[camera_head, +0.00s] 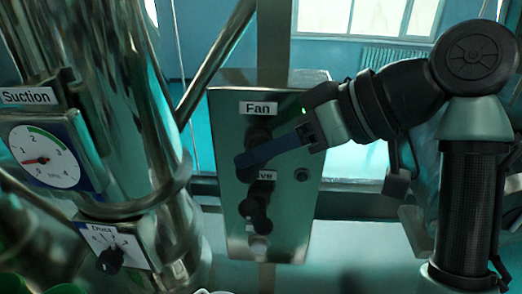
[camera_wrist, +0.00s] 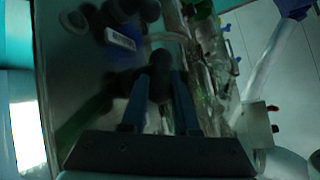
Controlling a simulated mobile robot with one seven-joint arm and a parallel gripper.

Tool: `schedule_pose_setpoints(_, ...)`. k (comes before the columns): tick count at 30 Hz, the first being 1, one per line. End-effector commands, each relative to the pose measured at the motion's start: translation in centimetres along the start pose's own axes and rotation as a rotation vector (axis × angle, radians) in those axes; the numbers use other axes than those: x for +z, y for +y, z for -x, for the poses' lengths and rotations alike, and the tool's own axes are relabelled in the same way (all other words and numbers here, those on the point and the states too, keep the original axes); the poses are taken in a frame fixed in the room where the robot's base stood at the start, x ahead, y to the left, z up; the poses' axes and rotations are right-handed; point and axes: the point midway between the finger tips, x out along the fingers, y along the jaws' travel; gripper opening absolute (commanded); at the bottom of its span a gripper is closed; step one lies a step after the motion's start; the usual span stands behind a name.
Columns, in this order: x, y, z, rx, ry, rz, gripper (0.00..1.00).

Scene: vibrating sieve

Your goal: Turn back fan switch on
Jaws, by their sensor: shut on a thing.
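The fan switch (camera_head: 257,136) is a dark knob under the "Fan" label (camera_head: 260,108) on a shiny metal panel (camera_head: 226,112). My gripper (camera_head: 244,161) reaches in from the right with its blue fingers over the knob, hiding part of it. In the wrist view, the black knob (camera_wrist: 159,88) sits between the two fingertips (camera_wrist: 162,82) of my gripper, which is shut on it. The knob's exact turn angle is hard to tell because the fingers cover it and the wrist view is dark.
Another dark knob (camera_head: 257,205) sits lower on the panel, its label partly hidden. On the left stand a large metal cylinder (camera_head: 120,100), a "Suction" gauge (camera_head: 45,157) and a "Duct" dial (camera_head: 108,245).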

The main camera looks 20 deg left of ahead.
Motion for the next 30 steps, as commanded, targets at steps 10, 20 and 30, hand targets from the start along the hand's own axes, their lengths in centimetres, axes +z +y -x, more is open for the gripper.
schedule_pose_setpoints(10, 0.00, -0.01, -0.05, -0.007, 0.009, -0.003, 0.00)
schedule_pose_setpoints(20, 0.00, -0.01, -0.04, -0.006, 0.008, -0.003, 0.58)
schedule_pose_setpoints(30, -0.01, 0.00, 0.01, -0.005, 0.008, -0.002, 0.58)
